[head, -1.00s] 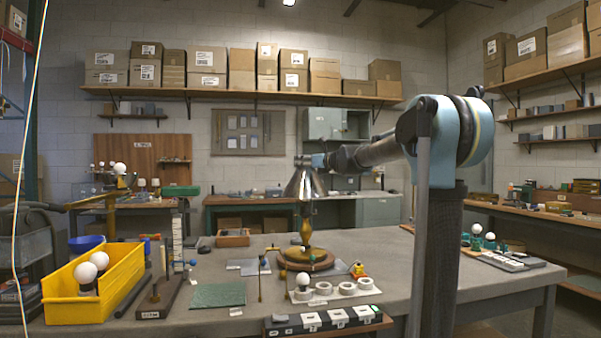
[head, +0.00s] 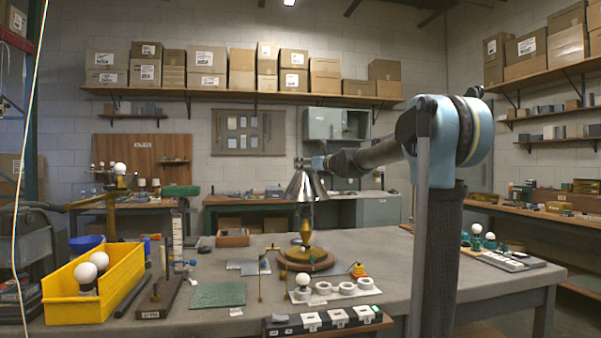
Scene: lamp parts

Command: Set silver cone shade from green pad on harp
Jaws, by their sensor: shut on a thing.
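The silver cone shade (head: 305,188) is upright, wide end down, over the top of the brass lamp (head: 305,226) in the middle of the table. My gripper (head: 305,164) is at the shade's narrow top and is shut on it. The harp is hidden inside or behind the shade, and I cannot tell whether the shade rests on it. The lamp stands on a round wooden base (head: 306,260). The green pad (head: 218,294) lies bare at the front left of the table.
A yellow bin (head: 92,284) with white bulbs stands at the front left. A white tray with rings (head: 335,290) lies in front of the lamp. A dark switch strip (head: 325,320) lies at the front edge. Thin upright rods stand left of the lamp. The table's right middle is clear.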

